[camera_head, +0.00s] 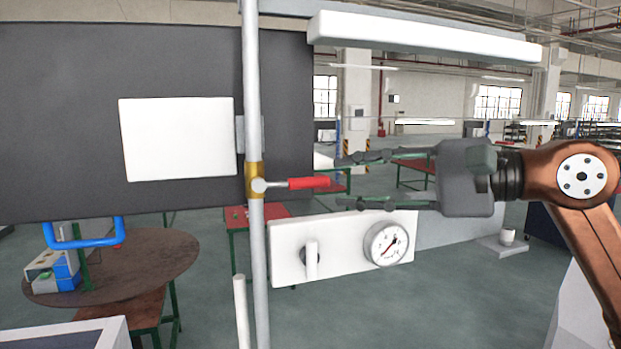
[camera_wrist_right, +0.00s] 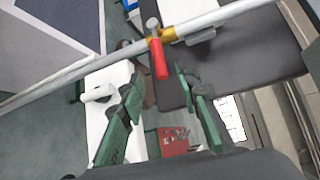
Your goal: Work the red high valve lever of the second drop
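The red valve lever (camera_head: 308,183) sticks out to the right, roughly level, from a brass valve (camera_head: 254,180) on a grey vertical pipe (camera_head: 256,120). My right gripper (camera_head: 360,180) comes in from the right with its fingers spread above and below the line of the lever. In the right wrist view the red lever (camera_wrist_right: 160,60) points toward the space between the open fingertips (camera_wrist_right: 156,84), and the brass valve (camera_wrist_right: 154,40) sits on the pipe beyond. The gripper is open and holds nothing; contact with the lever cannot be made out. My left gripper does not show.
A white panel with a gauge (camera_head: 387,244) and a small handle (camera_head: 311,259) is below the lever. A dark board (camera_head: 60,120) with a white plate (camera_head: 178,138) is behind the pipe. A round brown table (camera_head: 150,262) with a blue pipe handle (camera_head: 84,236) stands at left.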

